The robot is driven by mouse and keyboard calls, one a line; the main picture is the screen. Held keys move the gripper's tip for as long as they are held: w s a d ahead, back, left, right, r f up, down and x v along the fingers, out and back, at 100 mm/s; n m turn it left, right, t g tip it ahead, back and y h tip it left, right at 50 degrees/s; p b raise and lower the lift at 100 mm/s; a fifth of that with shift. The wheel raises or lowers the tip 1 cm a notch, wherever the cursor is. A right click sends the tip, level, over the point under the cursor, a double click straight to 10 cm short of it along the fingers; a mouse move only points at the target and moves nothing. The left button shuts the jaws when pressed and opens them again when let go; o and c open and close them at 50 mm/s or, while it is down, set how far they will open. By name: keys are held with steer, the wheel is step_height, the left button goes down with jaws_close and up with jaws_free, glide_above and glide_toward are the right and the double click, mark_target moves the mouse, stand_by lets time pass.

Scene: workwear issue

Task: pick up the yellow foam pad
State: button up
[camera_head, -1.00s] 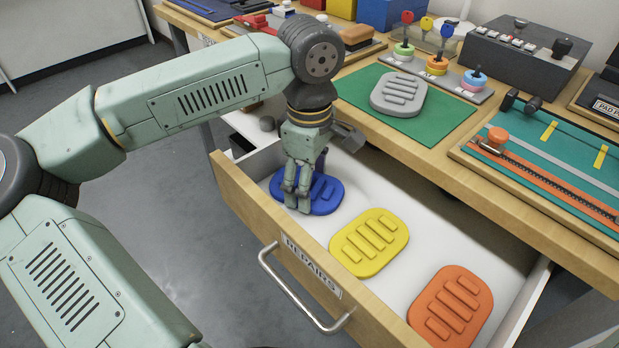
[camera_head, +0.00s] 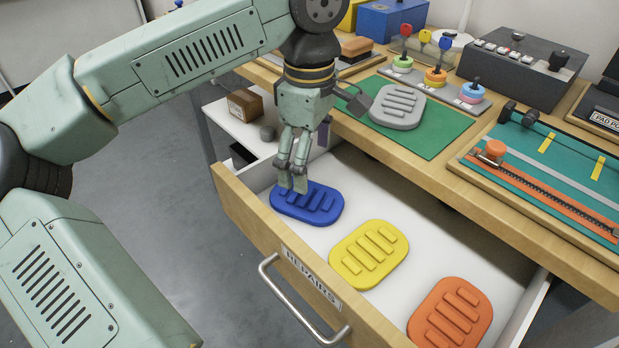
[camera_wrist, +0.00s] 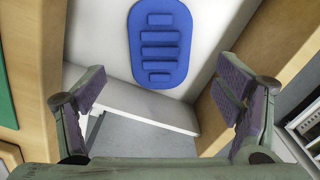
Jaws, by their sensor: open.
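The yellow foam pad (camera_head: 368,254) is an oval with raised ribs. It lies flat in the open drawer (camera_head: 400,205), between a blue pad (camera_head: 307,203) and an orange pad (camera_head: 450,313). My gripper (camera_head: 293,186) points down over the drawer's left end, at the blue pad, which its fingertips partly cover in the head view. In the wrist view my gripper (camera_wrist: 168,100) is open with nothing between its fingers. The blue pad (camera_wrist: 159,42) shows ahead of them there, apart from both fingers. The yellow pad does not show in the wrist view.
The drawer's wooden front carries a REPAIRS label (camera_head: 311,276) and a metal handle (camera_head: 300,310). A grey pad (camera_head: 397,106) lies on a green mat (camera_head: 440,131) on the bench above. The bench edge overhangs the drawer's back. The white drawer floor is clear behind the yellow pad.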

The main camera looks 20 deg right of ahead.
step_height(320, 180, up, 4)
steer(key=shift+r, duration=0.2)
